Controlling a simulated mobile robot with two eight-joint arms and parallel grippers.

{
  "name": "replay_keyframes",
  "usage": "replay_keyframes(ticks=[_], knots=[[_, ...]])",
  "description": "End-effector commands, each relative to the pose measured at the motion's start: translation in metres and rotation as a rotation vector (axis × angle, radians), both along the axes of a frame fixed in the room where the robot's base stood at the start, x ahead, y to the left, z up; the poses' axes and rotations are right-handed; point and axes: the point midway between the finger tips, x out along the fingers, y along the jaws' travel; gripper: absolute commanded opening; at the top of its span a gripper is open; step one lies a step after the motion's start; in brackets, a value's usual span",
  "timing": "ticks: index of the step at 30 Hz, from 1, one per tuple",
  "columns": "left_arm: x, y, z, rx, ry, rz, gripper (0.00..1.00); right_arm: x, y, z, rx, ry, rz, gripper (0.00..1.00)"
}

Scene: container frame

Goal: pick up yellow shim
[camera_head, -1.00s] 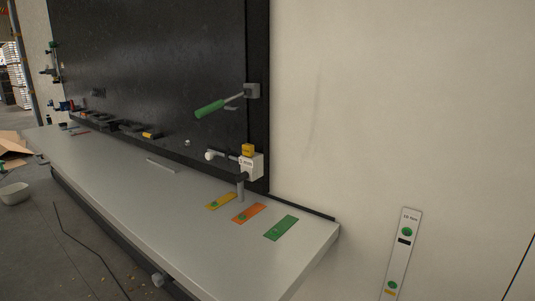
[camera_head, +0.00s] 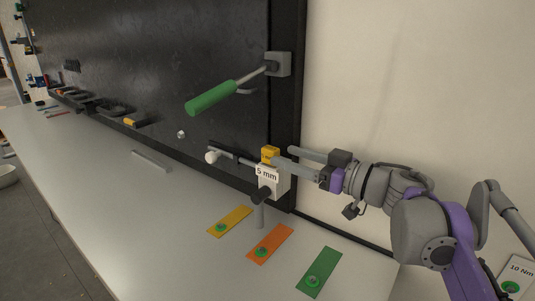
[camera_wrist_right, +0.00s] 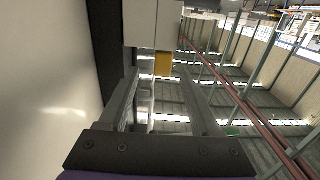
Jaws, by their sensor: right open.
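The yellow shim (camera_head: 238,215), a flat strip with a round green mark, lies on the grey bench in the head view, left of the orange shim (camera_head: 277,238) and the green shim (camera_head: 328,262). My right gripper (camera_head: 283,156) is open and above the bench, up and to the right of the yellow shim. Its fingertips are close to a small yellow block (camera_head: 270,153) on top of a white fixture marked "5 mm" (camera_head: 271,182). In the right wrist view this block (camera_wrist_right: 163,65) shows between the two fingers, apparently beyond their tips. My left gripper is not in view.
The fixture has a grey post below it and a white knob (camera_head: 211,157) at its left. A green-handled lever (camera_head: 211,98) sticks out from the dark board above. The bench's middle is mostly clear, with a pale strip (camera_head: 150,161).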

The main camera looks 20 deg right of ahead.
Motion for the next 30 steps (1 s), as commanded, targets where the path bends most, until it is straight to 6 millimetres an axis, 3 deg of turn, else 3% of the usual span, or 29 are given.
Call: replay_keyframes(ticks=[18,28,30], knots=[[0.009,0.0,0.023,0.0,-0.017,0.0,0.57,0.06,0.05,0.0,0.001,-0.004,0.001,0.65],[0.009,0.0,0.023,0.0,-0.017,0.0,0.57,0.066,0.054,-0.002,0.0,-0.004,-0.003,0.65],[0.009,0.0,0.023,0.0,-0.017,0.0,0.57,0.066,0.054,-0.002,0.0,-0.004,-0.003,0.54]])
